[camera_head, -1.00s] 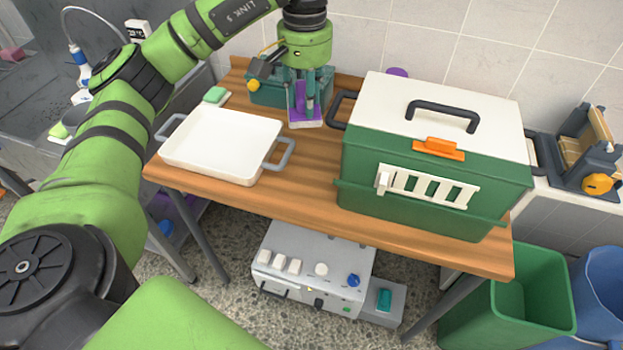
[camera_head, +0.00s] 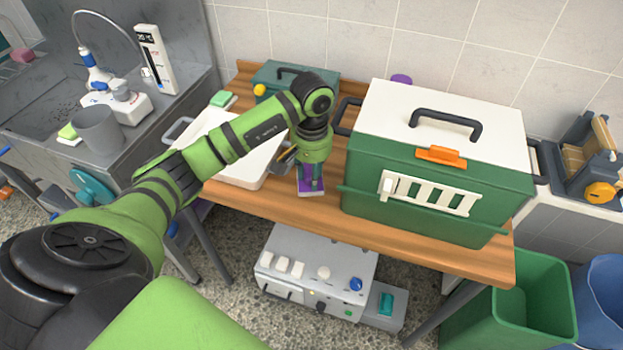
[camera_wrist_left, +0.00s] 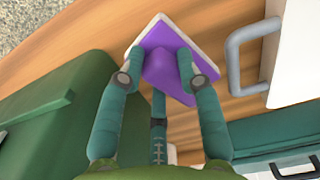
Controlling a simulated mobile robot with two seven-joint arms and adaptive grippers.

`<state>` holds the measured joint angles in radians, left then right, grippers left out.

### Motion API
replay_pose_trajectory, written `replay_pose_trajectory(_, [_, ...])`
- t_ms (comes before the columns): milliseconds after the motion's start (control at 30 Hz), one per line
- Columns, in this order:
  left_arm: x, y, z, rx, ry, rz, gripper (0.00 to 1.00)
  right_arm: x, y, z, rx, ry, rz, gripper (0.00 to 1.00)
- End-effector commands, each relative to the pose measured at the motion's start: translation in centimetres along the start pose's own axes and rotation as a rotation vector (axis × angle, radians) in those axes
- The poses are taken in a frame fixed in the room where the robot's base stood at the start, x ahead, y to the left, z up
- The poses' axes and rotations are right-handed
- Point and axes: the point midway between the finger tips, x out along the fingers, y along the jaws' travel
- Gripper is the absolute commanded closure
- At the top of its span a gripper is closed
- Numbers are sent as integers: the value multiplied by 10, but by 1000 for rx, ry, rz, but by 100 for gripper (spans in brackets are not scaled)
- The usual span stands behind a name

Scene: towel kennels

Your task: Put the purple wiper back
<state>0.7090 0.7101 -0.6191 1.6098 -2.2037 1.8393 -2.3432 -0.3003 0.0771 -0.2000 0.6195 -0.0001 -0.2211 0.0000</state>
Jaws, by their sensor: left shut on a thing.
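The purple wiper (camera_head: 311,190) has a purple body and a white pad. It is at the front part of the wooden table, between the white tray and the green carrier. My left gripper (camera_head: 311,178) points down and is shut on it. In the left wrist view the wiper (camera_wrist_left: 172,60) sits between the teal fingers of the gripper (camera_wrist_left: 159,70), above the wooden top. I cannot tell whether its pad touches the table. My right gripper is not in view.
The white tray (camera_head: 243,171) is left of the wiper, partly behind my arm. The green carrier (camera_head: 415,190) with a white lid stands close on the right. A teal toolbox (camera_head: 322,78) is at the back. A green sponge (camera_head: 221,99) lies at the table's back left.

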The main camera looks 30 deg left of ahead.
Motion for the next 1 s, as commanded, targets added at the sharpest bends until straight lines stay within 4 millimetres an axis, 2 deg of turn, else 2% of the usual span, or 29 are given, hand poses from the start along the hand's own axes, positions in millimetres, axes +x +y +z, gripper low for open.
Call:
replay_pose_trajectory(233, [31,0,1,0,-3,1,91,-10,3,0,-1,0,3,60])
replay_pose_trajectory(567, [36,0,0,1,0,0,91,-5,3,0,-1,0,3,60])
replay_pose_trajectory(600, [35,0,0,1,0,0,53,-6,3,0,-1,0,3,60])
replay_pose_trajectory(633, [34,0,0,1,0,0,41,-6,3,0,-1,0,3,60])
replay_pose_trajectory(1000, [32,0,0,1,-1,0,41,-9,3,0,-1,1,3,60])
